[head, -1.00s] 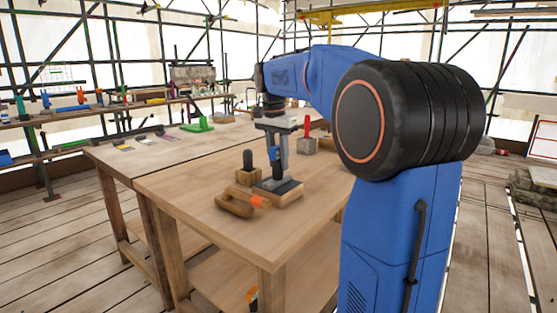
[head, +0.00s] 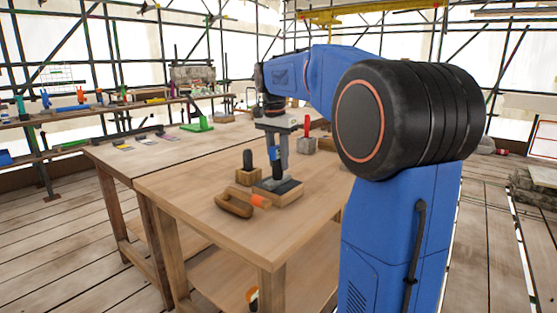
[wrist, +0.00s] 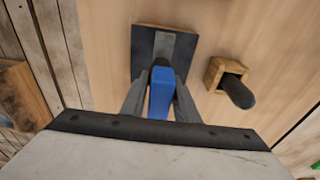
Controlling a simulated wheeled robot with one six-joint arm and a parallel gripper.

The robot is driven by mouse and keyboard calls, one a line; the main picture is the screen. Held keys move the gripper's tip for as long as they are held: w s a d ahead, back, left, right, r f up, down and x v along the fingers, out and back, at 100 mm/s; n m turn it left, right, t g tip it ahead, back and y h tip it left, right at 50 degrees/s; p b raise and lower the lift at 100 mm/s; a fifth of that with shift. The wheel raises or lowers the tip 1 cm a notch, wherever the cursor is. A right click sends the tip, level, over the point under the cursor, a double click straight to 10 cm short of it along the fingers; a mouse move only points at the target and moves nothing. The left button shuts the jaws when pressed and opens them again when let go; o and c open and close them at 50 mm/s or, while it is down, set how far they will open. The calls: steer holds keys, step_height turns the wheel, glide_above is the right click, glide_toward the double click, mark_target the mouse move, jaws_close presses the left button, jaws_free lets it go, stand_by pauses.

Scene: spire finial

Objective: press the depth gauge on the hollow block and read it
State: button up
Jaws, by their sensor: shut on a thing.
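The gauge's blue body also shows between the fingers in the head view (head: 274,153). Any hollow is hidden, and no gauge reading is legible.
A small wooden block with a black upright peg (head: 248,161) stands just left of the dark-topped block. A wooden tool with an orange end (head: 236,204) lies in front. A grey block (head: 306,146) with a red-handled thing stands behind right.

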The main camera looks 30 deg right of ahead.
mark_target(278, 145)
steer(key=shift+r, duration=2.45)
steer(key=shift+f, duration=0.1)
steer(key=shift+f, duration=2.2)
steer(key=o, duration=1.2)
steer(key=shift+o, duration=0.2)
step_height(278, 145, up, 17)
steer(key=a, duration=0.2)
steer(key=shift+s, duration=0.35)
steer(key=shift+r, duration=0.1)
